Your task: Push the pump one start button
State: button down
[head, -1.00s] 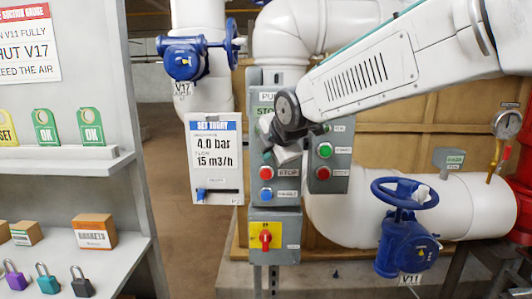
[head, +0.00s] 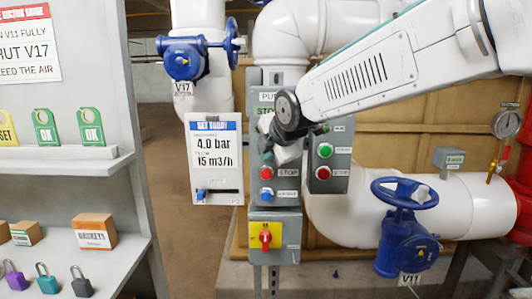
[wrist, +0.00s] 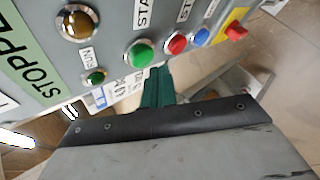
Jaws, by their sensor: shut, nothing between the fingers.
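The grey control panel (head: 256,200) stands upright in the middle of the head view. Its top label is partly covered by my wrist, so the pump number cannot be read. In the wrist view a green button (wrist: 140,53) sits beside a START label, in line with a red stop button (wrist: 176,43). The start button is hidden behind my gripper in the head view. My gripper (wrist: 157,88) is shut and empty, its dark teal fingertips just below the green button in the wrist view. I cannot tell whether they touch the panel. It also shows in the head view (head: 267,155).
The panel also has an amber lamp (wrist: 77,23), a green run lamp (wrist: 95,77), a blue button (head: 266,194) and a red switch on yellow (head: 265,236). A smaller box (head: 330,160) with green and red buttons is close on the right. A blue valve (head: 405,225) stands further right.

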jog(key=shift+w, duration=0.15)
jog(key=shift+w, duration=0.25)
jog(key=shift+w, duration=0.45)
dwell(0.6)
jog(key=shift+s, duration=0.85)
jog(key=shift+s, duration=0.15)
jog(key=s, duration=0.4)
jog(key=shift+s, duration=0.4)
dwell(0.4)
